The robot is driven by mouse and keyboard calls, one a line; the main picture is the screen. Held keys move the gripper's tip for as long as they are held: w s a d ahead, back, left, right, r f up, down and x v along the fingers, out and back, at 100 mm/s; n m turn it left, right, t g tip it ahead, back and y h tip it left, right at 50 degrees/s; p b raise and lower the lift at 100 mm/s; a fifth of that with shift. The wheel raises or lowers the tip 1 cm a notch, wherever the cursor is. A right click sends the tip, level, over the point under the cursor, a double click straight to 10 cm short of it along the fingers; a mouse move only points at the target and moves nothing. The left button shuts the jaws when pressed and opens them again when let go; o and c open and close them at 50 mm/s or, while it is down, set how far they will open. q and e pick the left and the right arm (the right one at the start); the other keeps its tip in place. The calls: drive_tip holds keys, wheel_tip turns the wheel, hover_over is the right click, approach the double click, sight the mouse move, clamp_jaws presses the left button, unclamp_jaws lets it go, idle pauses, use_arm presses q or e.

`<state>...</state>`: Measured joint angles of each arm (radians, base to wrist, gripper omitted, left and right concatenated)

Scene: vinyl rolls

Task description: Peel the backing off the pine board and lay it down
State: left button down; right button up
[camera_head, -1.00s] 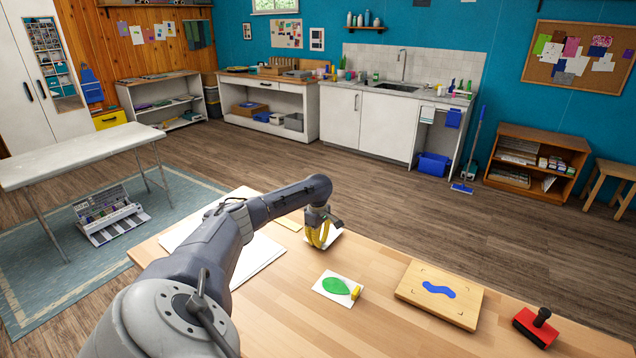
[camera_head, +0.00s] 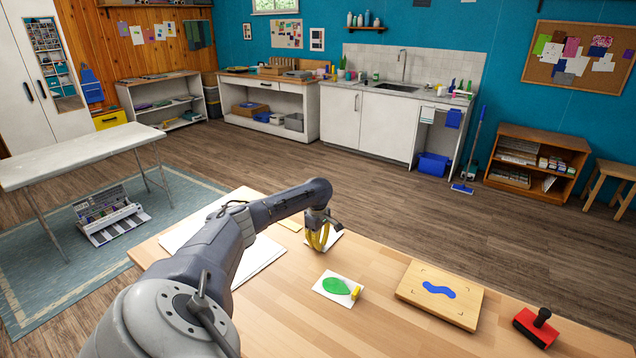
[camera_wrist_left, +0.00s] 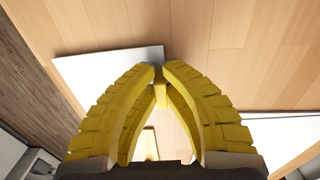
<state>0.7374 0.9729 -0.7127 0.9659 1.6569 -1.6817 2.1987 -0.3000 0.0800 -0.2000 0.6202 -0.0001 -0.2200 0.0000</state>
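The pine board (camera_head: 440,293) lies flat on the wooden table at the right, with a blue wavy shape (camera_head: 438,289) on its bare top. My left gripper (camera_head: 318,244) points down over the table's far left part, well left of the board. Its yellow fingers are nearly together at the tips. In the left wrist view a small yellow tab (camera_wrist_left: 160,92) sits between the fingers, beside a white backing sheet (camera_wrist_left: 105,72) at the fingertips. The backing sheet also shows behind the fingers in the head view (camera_head: 334,238); its contact with the table is unclear. My right gripper is out of view.
A white card with a green leaf (camera_head: 336,286) and yellow tab lies between gripper and board. A red block with a black knob (camera_head: 537,326) stands at the right. Large white sheets (camera_head: 262,258) lie at left, partly behind my arm. The table's middle front is clear.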

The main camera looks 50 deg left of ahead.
use_arm(q)
drive_tip(key=shift+f, duration=0.15)
idle(0.3)
drive_tip(key=shift+c, duration=1)
unclamp_jaws()
drive_tip(key=shift+s+r, duration=0.1)
drive_tip(key=shift+r, duration=4.4)
